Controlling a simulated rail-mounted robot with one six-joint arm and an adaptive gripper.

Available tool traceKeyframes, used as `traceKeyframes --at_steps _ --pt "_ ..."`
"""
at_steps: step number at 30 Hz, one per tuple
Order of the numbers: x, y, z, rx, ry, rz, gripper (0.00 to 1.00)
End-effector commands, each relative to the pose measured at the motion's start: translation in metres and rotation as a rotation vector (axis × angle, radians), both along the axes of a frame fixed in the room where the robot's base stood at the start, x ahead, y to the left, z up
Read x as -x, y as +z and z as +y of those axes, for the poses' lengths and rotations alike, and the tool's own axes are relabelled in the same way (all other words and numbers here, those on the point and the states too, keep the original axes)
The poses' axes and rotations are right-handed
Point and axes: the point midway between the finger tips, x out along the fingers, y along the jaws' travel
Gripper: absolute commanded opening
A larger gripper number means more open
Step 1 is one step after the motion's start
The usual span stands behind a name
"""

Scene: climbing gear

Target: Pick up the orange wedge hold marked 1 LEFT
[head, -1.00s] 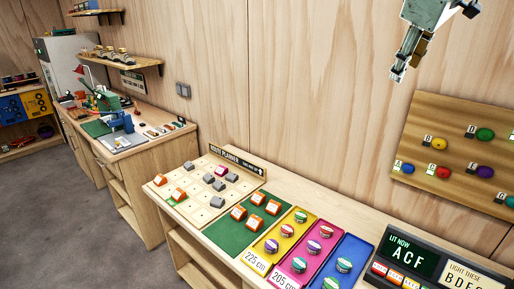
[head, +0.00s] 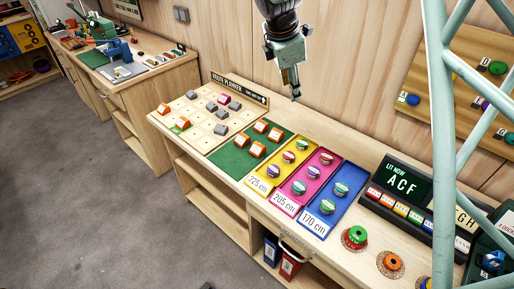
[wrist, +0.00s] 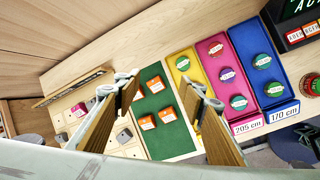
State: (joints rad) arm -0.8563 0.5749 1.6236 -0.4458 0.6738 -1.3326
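Several orange wedge holds with white labels sit on the green mat (head: 233,160), among them a front-left one (head: 242,139) and a front-right one (head: 257,149). Two more orange wedges (head: 164,109) lie on the route planner board (head: 205,118). The labels are too small to read, so I cannot tell which says 1 LEFT. My gripper (head: 293,92) hangs above the back of the counter, near the mat and the yellow tray. In the wrist view, its two fingers are spread apart and empty, with orange wedges (wrist: 164,116) showing below between them.
Yellow (head: 263,188), pink (head: 285,205) and blue (head: 315,228) trays with round striped holds stand right of the mat. A dark LIT NOW display (head: 408,180) is farther right. The wooden wall rises close behind. Grey and pink holds sit on the planner.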

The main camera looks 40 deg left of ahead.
Motion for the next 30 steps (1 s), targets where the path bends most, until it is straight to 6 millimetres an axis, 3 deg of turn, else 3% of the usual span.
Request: traceKeyframes --at_steps 1,6,12,15,21,30 --pt "0.015 -0.019 0.013 0.034 0.058 0.004 0.38" --pt "0.057 -0.074 0.044 0.143 0.254 0.006 0.38" --pt "0.099 -0.123 0.069 0.243 0.441 0.007 0.38" --pt "0.113 -0.139 0.076 0.274 0.5 0.007 0.38" --pt "0.124 -0.151 0.081 0.3 0.551 0.007 0.38" --pt "0.124 -0.151 0.081 0.3 0.551 0.007 0.38"
